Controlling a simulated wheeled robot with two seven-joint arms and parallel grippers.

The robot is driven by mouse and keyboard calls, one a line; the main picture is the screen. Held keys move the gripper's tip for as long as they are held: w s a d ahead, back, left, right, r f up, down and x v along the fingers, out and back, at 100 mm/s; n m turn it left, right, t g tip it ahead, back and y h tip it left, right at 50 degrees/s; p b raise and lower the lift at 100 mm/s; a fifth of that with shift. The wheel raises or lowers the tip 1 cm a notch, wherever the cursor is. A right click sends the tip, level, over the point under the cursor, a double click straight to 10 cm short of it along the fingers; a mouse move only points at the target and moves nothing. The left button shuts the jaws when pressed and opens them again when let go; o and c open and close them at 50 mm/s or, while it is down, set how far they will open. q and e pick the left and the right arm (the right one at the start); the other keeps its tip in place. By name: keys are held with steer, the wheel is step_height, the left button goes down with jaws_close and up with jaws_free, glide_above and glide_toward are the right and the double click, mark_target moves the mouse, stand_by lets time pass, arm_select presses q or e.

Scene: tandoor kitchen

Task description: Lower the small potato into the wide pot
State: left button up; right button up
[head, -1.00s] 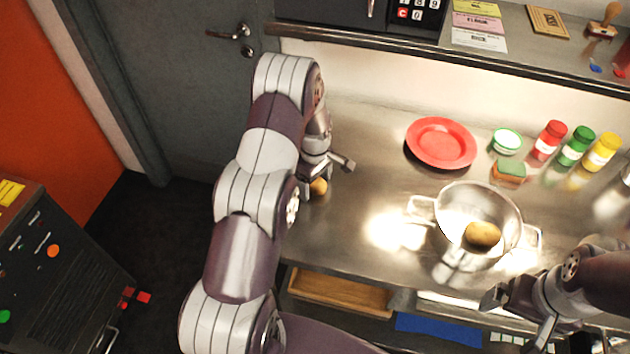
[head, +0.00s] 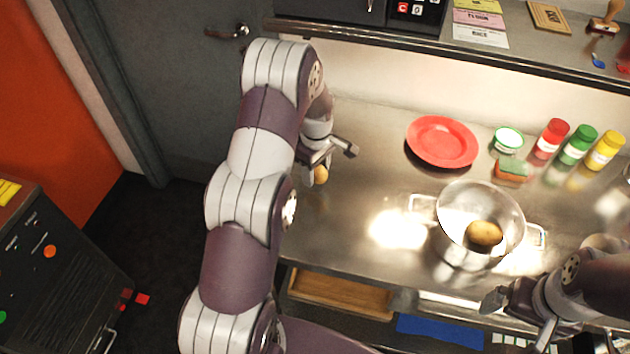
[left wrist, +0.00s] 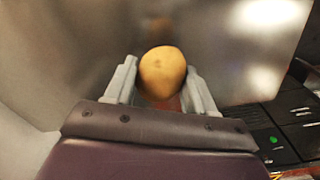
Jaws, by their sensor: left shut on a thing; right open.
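The small potato (head: 321,175) is between the fingers of my left gripper (head: 326,160), at the left part of the steel counter. In the left wrist view the potato (left wrist: 163,72) sits between the two fingertips of the left gripper (left wrist: 162,80), which is shut on it. The wide pot (head: 447,205) is a steel pot with two side handles, standing on the counter to the right. A larger potato (head: 484,234) lies inside it. My right gripper (head: 519,310) is open at the lower right, near the counter's front edge and in front of the pot.
A red plate (head: 442,141) lies behind the pot. A green-rimmed bowl (head: 508,139), a sponge (head: 512,170) and red (head: 551,139), green (head: 577,145) and yellow (head: 604,151) bottles stand at the back right. The counter between the left gripper and pot is clear.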

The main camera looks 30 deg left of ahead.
arm_select(q)
steer(key=s+d+r+b, duration=0.25)
steer(key=d+r, duration=0.25)
steer(key=d, duration=0.5)
step_height(320, 180, up, 5)
steer(key=p, duration=1.4)
glide_above(452, 232)
steer(key=shift+f+b, duration=0.1)
steer(key=shift+b, duration=0.2)
steer(key=shift+w+f+b, duration=0.1)
steer(key=shift+f+b, duration=3)
steer(key=shift+f, duration=1.35)
steer(key=shift+f+b, duration=1.85)
steer(key=shift+f, duration=0.65)
